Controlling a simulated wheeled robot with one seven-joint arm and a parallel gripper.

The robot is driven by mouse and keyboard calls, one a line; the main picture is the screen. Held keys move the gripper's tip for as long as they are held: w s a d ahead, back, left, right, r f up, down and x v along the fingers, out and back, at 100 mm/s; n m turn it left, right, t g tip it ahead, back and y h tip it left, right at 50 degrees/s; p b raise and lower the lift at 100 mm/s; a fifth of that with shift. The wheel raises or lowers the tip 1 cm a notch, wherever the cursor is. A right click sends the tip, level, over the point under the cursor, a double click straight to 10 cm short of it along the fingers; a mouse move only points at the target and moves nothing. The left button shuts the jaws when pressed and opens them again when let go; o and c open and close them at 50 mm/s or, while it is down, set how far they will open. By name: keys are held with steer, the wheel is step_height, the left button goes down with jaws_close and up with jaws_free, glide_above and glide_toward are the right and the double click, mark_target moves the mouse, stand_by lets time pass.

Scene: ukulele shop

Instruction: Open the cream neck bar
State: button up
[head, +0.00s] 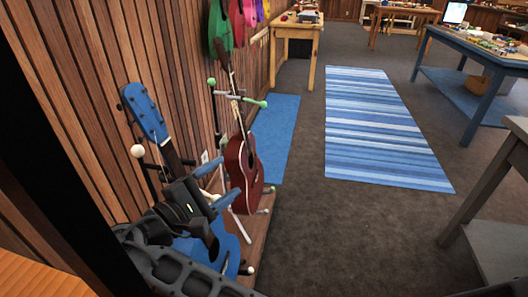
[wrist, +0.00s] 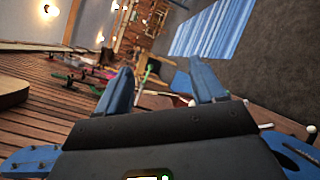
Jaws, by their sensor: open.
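A cream ball (head: 137,151) shows at the stand beside the neck of a blue ukulele (head: 145,112); I take it for an end of the cream neck bar. The rest of that bar is hidden behind the neck and my arm, so I cannot tell whether it is open or shut. My gripper (head: 222,184) is to the right of the blue neck, in front of the red-brown ukulele (head: 241,172). In the wrist view my gripper (wrist: 163,78) has its blue fingers spread, with nothing held between them.
A green-ended neck bar (head: 252,103) crosses in front of the red-brown ukulele's neck. Coloured ukuleles (head: 237,20) hang on the slatted wall (head: 150,50) at left. The grey floor (head: 340,240) to the right is open, with a striped rug (head: 375,130) farther off.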

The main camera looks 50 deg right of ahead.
steer(key=s+d+r+p, duration=0.1)
steer(key=s+d+r, duration=0.5)
steer(key=d, duration=0.3)
steer(key=shift+r, duration=0.2)
